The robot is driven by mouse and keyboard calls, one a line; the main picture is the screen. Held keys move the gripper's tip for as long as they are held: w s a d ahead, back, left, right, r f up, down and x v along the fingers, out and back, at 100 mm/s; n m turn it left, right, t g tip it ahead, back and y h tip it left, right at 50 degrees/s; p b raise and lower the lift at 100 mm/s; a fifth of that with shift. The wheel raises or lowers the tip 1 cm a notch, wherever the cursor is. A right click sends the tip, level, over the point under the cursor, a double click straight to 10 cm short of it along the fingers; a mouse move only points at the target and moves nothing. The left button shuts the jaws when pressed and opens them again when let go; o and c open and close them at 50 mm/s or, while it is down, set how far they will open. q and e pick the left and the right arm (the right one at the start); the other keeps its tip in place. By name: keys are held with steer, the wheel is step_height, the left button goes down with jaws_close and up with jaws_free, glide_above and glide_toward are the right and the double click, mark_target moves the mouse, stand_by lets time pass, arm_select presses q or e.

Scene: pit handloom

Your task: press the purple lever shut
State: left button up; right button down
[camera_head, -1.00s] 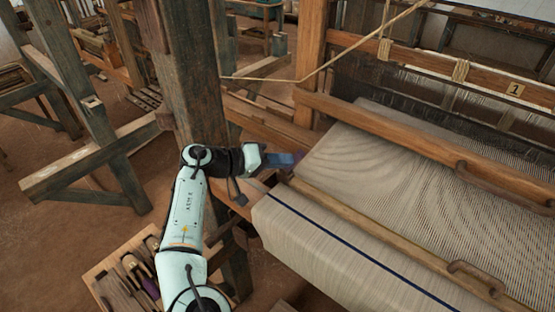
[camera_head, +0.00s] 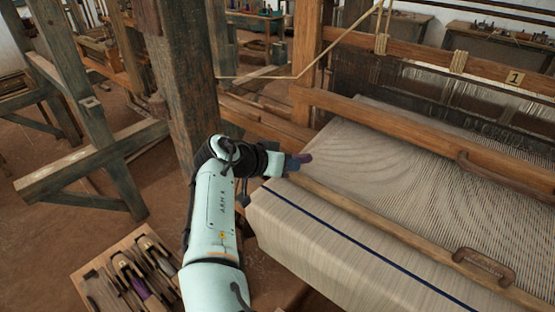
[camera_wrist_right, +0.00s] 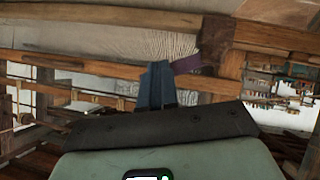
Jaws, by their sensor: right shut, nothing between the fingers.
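The purple lever (camera_wrist_right: 188,63) shows in the right wrist view as a short flat purple piece beside a wooden post, just right of my fingertips. In the head view only a small purple bit (camera_head: 305,158) shows, at the left end of the cloth's front bar. My right gripper (camera_head: 294,163) points at it from the left. Its blue fingers (camera_wrist_right: 156,72) are shut with nothing between them. The fingertips overlap the lever's near end in the wrist view; I cannot tell whether they touch it. The lever's far end is partly hidden. My left gripper is not in view.
The woven cloth (camera_head: 400,160) stretches right of the gripper. The cloth roll (camera_head: 330,235) lies in front. A thick wooden post (camera_head: 190,90) stands close behind my arm. A wooden tool tray (camera_head: 95,270) sits low at the left. A cord (camera_head: 340,50) hangs above.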

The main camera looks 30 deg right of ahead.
steer(key=shift+f+m+t+b, duration=0.3)
steer(key=shift+f+b, duration=0.1)
steer(key=shift+b, duration=0.2)
steer(key=b, duration=0.1)
steer(key=f+t+b, duration=0.1)
steer(key=b, duration=0.1)
steer(key=shift+s+d+m+y, duration=0.15)
steer(key=shift+s+m+y, duration=0.05)
steer(key=shift+m+y, duration=0.2)
steer(key=shift+b, duration=0.35)
steer(key=shift+s+m+t+b, duration=0.1)
steer(key=shift+m+t+b, duration=0.2)
steer(key=shift+t+b, duration=0.15)
